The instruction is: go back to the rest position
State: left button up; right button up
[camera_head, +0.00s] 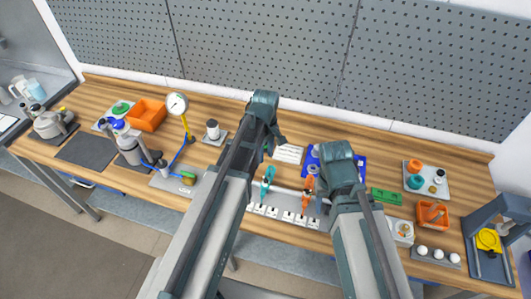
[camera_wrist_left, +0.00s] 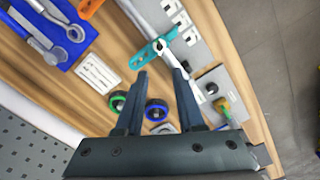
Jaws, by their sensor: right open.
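My left gripper (camera_head: 274,150) hangs over the middle of the wooden bench, beside a teal tool (camera_head: 267,178). In the left wrist view my left gripper (camera_wrist_left: 159,72) has its fingers apart with nothing clamped between them. The teal tool (camera_wrist_left: 146,54) and a pale slender part lie beyond the fingertips there. My right gripper (camera_head: 319,190) is above the bench to the right, close to an orange tool (camera_head: 308,187). Its fingers are largely hidden by its own wrist, and I see nothing held in it.
A blue tray (camera_head: 350,160) with tools lies behind my right gripper. A white slotted card (camera_head: 289,154) lies between the arms. A gauge (camera_head: 177,104) on a yellow stem and an orange bin (camera_head: 147,115) stand left. A pegboard (camera_head: 270,45) closes off the back.

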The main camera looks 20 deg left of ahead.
dwell(0.4)
pick_arm(q)
jog(key=s+d+f+m+b, duration=0.5)
jog(key=s+f+m+b, duration=0.2)
jog(key=f+b, duration=0.1)
jog(key=s+d+f+m+y+b, duration=0.1)
jog(key=s+d+f+m+b, duration=0.4)
jog(key=s+f+m+b, duration=0.2)
jog(key=shift+s+d+f+m+b, duration=0.25)
jog(key=shift+f+m+b, duration=0.15)
jog(key=shift+f+b, duration=0.35)
